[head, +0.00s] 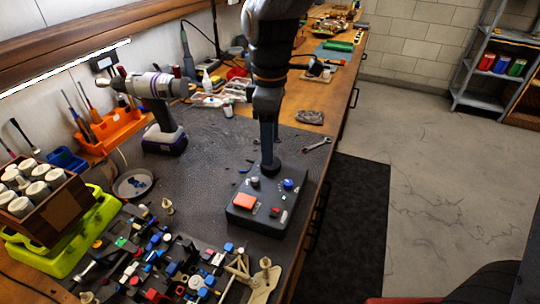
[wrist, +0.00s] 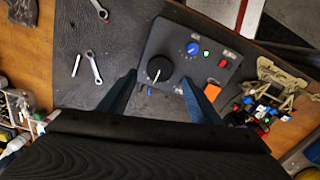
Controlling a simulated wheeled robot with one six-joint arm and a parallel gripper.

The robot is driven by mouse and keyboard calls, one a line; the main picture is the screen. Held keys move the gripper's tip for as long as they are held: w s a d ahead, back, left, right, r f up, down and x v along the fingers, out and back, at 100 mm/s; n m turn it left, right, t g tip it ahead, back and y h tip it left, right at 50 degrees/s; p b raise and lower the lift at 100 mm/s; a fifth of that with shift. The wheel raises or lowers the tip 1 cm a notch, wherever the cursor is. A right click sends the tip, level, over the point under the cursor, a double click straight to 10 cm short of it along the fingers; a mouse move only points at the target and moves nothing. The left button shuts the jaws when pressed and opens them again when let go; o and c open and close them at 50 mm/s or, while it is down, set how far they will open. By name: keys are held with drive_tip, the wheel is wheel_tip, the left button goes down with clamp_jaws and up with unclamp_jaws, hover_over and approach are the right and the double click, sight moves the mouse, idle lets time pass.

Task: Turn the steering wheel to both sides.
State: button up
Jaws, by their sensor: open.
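A dark control box (head: 262,222) lies on the bench, and it also shows in the wrist view (wrist: 172,38). No rimmed steering wheel shows; the largest turning part is a round black knob (wrist: 160,69) with a white pointer mark. My gripper (head: 268,166) points down over the back of the box. In the wrist view, my gripper (wrist: 159,78) is open, with one finger on each side of the black knob. I cannot tell whether the fingers touch it. In the head view the gripper mostly hides this knob.
The box also carries a blue knob (wrist: 192,48), a green light (wrist: 206,53), a red switch (wrist: 222,62) and an orange button (wrist: 212,91). A drill (head: 160,110) stands left. Wrenches (wrist: 95,67) lie beside the box.

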drive_tip(key=shift+f+p, duration=0.4)
drive_tip(key=shift+f, duration=2.2)
drive_tip(key=c, duration=1)
drive_tip(key=shift+c, duration=0.2)
drive_tip(key=shift+m+p, duration=0.3)
drive_tip(key=shift+m, duration=0.1)
drive_tip(key=m+p, duration=0.2)
drive_tip(key=m, duration=0.1)
drive_tip(key=shift+r+m, duration=0.1)
drive_tip(key=shift+m, duration=0.2)
drive_tip(key=shift+w+m+p, duration=0.1)
drive_tip(key=shift+m+p, duration=0.8)
drive_tip(key=shift+m, duration=1.2)
